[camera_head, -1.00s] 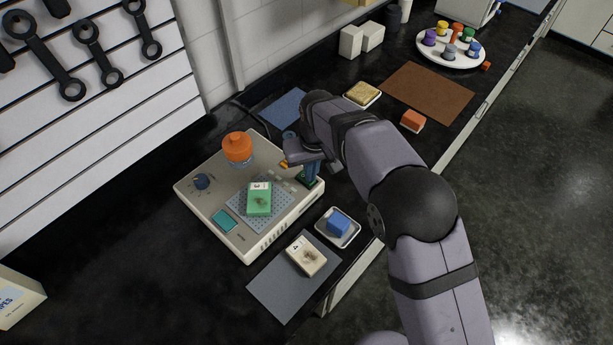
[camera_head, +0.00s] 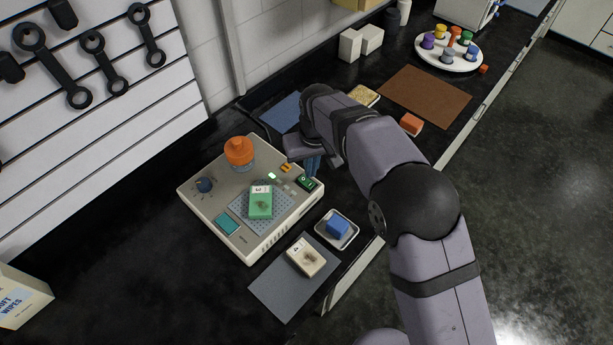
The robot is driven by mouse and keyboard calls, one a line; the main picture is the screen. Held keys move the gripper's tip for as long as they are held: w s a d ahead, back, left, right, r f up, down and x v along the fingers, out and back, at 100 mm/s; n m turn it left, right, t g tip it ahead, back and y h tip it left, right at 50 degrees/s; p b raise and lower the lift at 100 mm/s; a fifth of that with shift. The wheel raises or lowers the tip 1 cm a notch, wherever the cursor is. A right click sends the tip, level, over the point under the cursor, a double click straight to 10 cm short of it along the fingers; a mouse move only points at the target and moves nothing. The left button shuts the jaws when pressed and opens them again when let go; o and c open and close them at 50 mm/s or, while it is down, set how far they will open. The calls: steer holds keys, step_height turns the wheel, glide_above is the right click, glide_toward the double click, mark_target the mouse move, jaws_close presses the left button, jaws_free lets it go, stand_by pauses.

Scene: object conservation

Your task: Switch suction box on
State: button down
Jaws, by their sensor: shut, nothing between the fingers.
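A green block marked 3 (camera_head: 261,205) lies on the perforated plate. My gripper (camera_head: 311,168) is shut and empty, just above and behind the switch; its fingertips are partly hidden, so I cannot tell if they touch it.
An orange-capped bottle (camera_head: 239,152) stands on the back of the box. In front are a beige block on a grey mat (camera_head: 281,293) and a blue block in a white tray (camera_head: 351,241). An orange block (camera_head: 411,124) lies to the right of my arm.

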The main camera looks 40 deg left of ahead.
mark_target(311, 185)
step_height(311, 185, up, 3)
steer(key=shift+r+p, duration=0.1)
steer(key=shift+p, duration=0.9)
steer(key=w+d+r+m+h+b, duration=0.1)
steer(key=w+d+m, duration=0.25)
steer(key=d, duration=1.15)
steer(key=w+d+r+m+b, duration=0.1)
steer(key=w+d+r+m, duration=0.3)
steer(key=d, duration=1)
steer(key=s+d+f+m, duration=0.2)
steer(key=s+d+f, duration=0.1)
steer(key=s+d, duration=0.4)
steer(key=s+d+f+m+g+b, duration=0.1)
steer(key=s+d, duration=0.6)
steer(key=d, duration=0.7)
steer(key=shift+f+m+h, duration=0.3)
steer(key=shift+f+m, duration=0.45)
steer(key=shift+f, duration=0.15)
